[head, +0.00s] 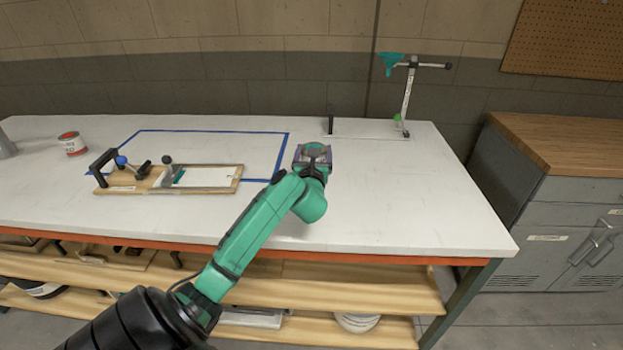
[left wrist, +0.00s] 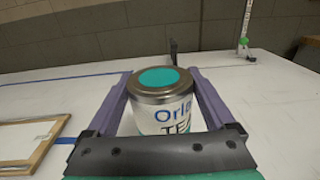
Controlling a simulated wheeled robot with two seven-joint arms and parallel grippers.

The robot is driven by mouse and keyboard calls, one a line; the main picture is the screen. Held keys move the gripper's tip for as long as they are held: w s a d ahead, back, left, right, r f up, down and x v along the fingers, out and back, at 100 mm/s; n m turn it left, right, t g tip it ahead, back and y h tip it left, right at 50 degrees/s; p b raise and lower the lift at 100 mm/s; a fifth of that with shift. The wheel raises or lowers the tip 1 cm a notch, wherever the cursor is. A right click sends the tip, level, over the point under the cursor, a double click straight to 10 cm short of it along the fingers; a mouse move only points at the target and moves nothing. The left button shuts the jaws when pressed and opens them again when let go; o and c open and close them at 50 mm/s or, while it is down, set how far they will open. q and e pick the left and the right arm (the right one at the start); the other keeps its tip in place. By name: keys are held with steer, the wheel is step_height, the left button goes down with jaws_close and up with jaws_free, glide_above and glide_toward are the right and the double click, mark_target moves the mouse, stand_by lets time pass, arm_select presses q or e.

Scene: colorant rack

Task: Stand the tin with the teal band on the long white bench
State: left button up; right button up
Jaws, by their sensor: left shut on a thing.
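The tin (left wrist: 160,102) is upright between the fingers of my left gripper (left wrist: 158,73) in the left wrist view. It has a teal disc on its silver lid and a white label with dark lettering, partly cut off. My gripper's frame hides its base. In the head view my left gripper (head: 314,154) is over the right-hand part of the long white bench (head: 400,205), and the tin is mostly hidden by it. I cannot tell whether the tin's base touches the bench. My right gripper is not in view.
A blue tape rectangle (head: 215,131) and a wooden board with clamps (head: 150,184) are left of my gripper. A stand with a teal funnel (head: 391,62) is at the back right. The bench's front right is clear.

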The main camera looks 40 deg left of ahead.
arm_select(q)
step_height(320, 180, down, 6)
steer(key=shift+s+f+b, duration=0.1)
steer(key=shift+f+b, duration=0.05)
steer(key=shift+b, duration=0.4)
steer(key=shift+f, duration=0.15)
steer(key=shift+f, duration=0.1)
steer(key=o, duration=1.2)
steer(key=shift+o, duration=0.2)
steer(key=v, duration=1.1)
steer(key=shift+d+b, duration=0.1)
steer(key=shift+b, duration=0.25)
steer(key=shift+s+d, duration=0.3)
steer(key=shift+s, duration=0.15)
